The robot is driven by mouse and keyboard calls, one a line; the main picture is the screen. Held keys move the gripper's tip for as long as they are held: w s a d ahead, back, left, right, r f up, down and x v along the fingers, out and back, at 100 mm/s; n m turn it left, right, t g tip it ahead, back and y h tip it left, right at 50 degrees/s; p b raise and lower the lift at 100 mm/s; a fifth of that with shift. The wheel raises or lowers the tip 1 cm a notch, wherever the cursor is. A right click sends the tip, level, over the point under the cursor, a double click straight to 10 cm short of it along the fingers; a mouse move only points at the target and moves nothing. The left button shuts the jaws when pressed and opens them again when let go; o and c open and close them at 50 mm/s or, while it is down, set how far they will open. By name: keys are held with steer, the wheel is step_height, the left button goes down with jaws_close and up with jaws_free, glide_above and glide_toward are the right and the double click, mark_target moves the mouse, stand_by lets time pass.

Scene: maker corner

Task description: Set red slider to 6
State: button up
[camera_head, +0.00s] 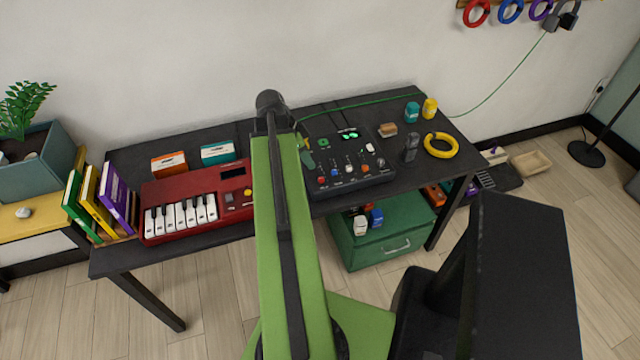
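A dark mixer panel (377,178) lies on the black table, right of my green arm. It bears a row of small coloured caps along its front half. A red cap (322,180) is at the left end of the row, beside a blue cap (336,171). A small lit green display is at the panel's back. My arm covers the area just left of the panel. I cannot make out my gripper's fingers.
A red keyboard (182,188) stands left of my arm. Orange and teal boxes are behind it. A black upright object (411,148), a yellow ring (440,145) and two small jars stand right of the panel. A green cabinet (365,247) is below the table.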

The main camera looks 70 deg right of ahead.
mark_target(321, 178)
steer(key=b+x, duration=0.9)
steer(key=x, duration=0.2)
steer(key=shift+d+f, duration=0.1)
steer(key=shift+f, duration=0.15)
steer(key=shift+w, duration=0.1)
jaws_close()
stand_by(0.7)
